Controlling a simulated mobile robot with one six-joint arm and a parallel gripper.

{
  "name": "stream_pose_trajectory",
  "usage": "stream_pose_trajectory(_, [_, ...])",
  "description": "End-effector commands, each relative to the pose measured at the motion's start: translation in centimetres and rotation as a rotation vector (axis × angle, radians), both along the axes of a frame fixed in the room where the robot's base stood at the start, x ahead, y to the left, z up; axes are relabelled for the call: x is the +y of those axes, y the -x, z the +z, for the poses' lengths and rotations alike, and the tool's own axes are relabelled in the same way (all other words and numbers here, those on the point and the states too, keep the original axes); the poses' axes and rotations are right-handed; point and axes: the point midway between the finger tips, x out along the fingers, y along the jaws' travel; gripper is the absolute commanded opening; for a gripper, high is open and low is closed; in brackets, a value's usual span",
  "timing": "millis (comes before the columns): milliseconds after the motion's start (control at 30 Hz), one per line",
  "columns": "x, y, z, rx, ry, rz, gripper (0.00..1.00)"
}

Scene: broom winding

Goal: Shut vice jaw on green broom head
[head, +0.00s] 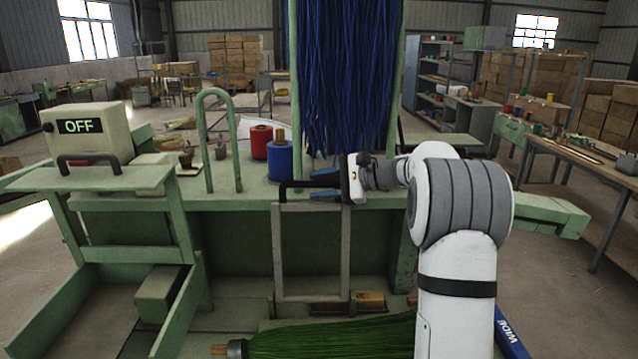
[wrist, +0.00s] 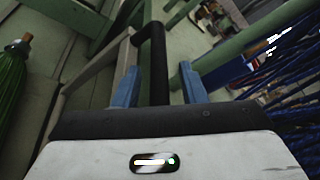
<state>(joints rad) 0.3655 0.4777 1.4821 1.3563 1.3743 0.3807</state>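The green broom head (head: 335,336) lies on its side low at the front of the green machine, its right part hidden behind my arm; part of it shows at the left edge of the wrist view (wrist: 10,85). A grey rectangular frame (head: 278,250), apparently the vice jaw, stands above and behind it, with a black handle (head: 293,186) on top. My gripper (head: 322,183) is at this handle with its blue fingers apart. In the wrist view, the handle (wrist: 157,65) runs between the open fingers (wrist: 160,87), with a clear gap at the right finger.
A control box (head: 85,134) reading OFF stands at the left. Red (head: 261,142) and blue (head: 279,163) spools stand on the bench behind the handle. Blue bristles (head: 347,75) hang above my gripper, and a green hoop (head: 204,140) rises to its left.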

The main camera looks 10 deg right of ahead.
Motion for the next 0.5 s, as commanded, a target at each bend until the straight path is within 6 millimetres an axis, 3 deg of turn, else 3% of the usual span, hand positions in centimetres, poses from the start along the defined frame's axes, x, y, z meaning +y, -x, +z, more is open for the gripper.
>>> stream_pose_trajectory(200, [-0.02,0.0,-0.05,0.0,0.0,0.0,0.37])
stream_pose_trajectory(500, [-0.08,0.0,-0.02,0.0,0.0,-0.001,0.12])
